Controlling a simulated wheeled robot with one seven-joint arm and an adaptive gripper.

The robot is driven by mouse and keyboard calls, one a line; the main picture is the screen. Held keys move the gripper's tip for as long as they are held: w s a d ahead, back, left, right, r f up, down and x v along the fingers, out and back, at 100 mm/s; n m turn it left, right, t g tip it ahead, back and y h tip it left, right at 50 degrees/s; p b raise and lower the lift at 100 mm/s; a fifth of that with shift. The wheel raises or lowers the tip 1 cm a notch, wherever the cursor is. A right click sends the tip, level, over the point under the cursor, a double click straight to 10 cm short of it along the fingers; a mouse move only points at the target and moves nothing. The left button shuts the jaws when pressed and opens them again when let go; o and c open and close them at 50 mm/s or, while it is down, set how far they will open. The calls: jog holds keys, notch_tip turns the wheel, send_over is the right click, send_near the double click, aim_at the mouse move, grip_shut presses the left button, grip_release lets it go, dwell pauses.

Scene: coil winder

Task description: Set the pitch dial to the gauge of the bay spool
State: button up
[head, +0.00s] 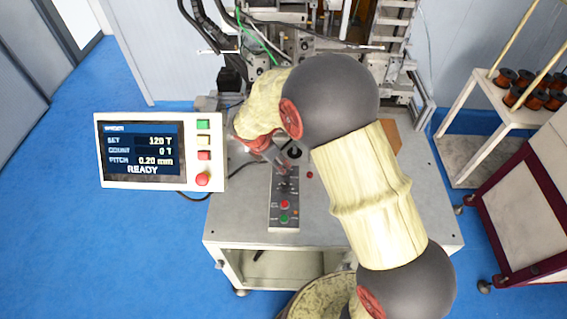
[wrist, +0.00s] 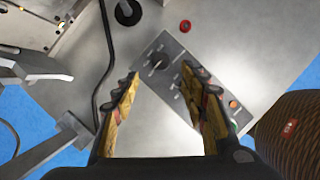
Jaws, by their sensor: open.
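The control box (head: 284,215) is a narrow grey panel on the machine's table. Its black dial (wrist: 158,62) shows in the wrist view, just beyond and between my fingertips. My gripper (wrist: 160,72) is open and empty, one finger on each side of the dial in the picture. I cannot tell its height above the panel. The display (head: 142,158) reads SET 120 T, COUNT 0 T, PITCH 0.20 mm, READY. The dial's marks are too small to read. I cannot make out a bay spool or its gauge; my arm hides part of the winder.
Red (head: 285,204) and green (head: 284,218) buttons sit on the box's near end. A separate red button (wrist: 185,26) and a black knob (wrist: 128,11) stand nearby. Several copper spools (head: 512,78) stand on a white rack at right. The table (head: 235,215) is clear left of the box.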

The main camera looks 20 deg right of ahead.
jog(key=x, duration=0.7)
jog(key=shift+d+f, duration=0.15)
jog(key=shift+f, duration=0.05)
jog(key=shift+c, duration=0.2)
grip_shut()
